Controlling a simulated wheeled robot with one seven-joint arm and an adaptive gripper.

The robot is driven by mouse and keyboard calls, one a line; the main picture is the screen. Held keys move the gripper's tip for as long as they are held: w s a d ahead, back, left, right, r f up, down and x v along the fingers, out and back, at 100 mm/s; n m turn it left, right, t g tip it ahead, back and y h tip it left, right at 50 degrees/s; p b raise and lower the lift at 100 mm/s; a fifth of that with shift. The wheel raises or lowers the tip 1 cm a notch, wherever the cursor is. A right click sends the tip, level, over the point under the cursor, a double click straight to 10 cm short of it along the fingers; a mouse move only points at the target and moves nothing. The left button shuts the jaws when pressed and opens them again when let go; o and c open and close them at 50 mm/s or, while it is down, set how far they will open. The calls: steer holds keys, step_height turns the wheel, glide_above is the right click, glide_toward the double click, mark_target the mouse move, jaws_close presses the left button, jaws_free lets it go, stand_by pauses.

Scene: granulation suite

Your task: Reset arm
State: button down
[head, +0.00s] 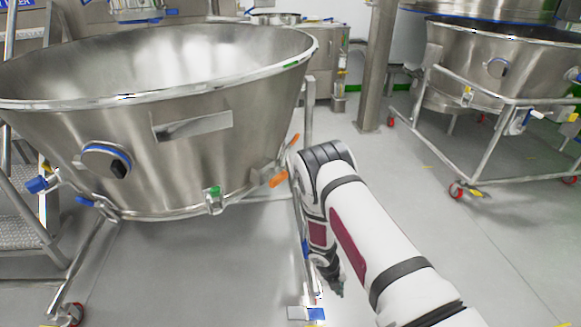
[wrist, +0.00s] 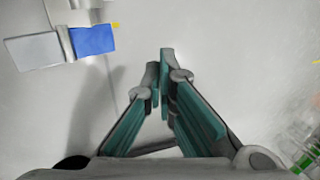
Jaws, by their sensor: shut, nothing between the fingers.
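My arm reaches forward from the bottom right of the head view, bends at the elbow and hangs down beside the large steel bowl. My gripper (head: 336,290) points down at the floor, partly hidden behind my own arm links. In the wrist view my gripper (wrist: 159,78) shows two teal-padded fingers with their tips together and nothing between them. Bare grey floor lies beneath the tips.
A large steel bowl (head: 190,75) on a wheeled frame stands close on the left, with orange handles (head: 279,179) near my elbow. A blue-and-grey foot piece (wrist: 92,40) lies near my gripper. Another wheeled bowl (head: 495,60) stands back right. Floor (head: 480,240) is clear at right.

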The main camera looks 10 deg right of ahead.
step_height(320, 180, up, 31)
steer(key=w+d+m, duration=0.2)
steer(key=w+m, duration=0.1)
steer(key=m, duration=1)
steer(key=s+a+r+m+y, duration=0.1)
steer(key=s+r+m, duration=0.5)
steer(key=s+r, duration=0.4)
steer(key=s+r+m, duration=0.7)
steer(key=s+r, duration=0.1)
steer(key=r, duration=0.5)
steer(key=s+a+r+m+y, duration=0.1)
steer(key=s+a+r+m, duration=0.3)
steer(key=s, duration=0.7)
steer(key=s+a+m+y, duration=0.1)
steer(key=s+m+y, duration=0.1)
steer(key=s+m, duration=0.65)
step_height(320, 180, up, 28)
steer(key=s+n+t+p, duration=0.1)
steer(key=t+p, duration=0.3)
steer(key=p, duration=2.3)
steer(key=shift+s+d+r+n+h, duration=0.15)
steer(key=shift+s+r+n+h, duration=0.15)
steer(key=shift+n, duration=0.45)
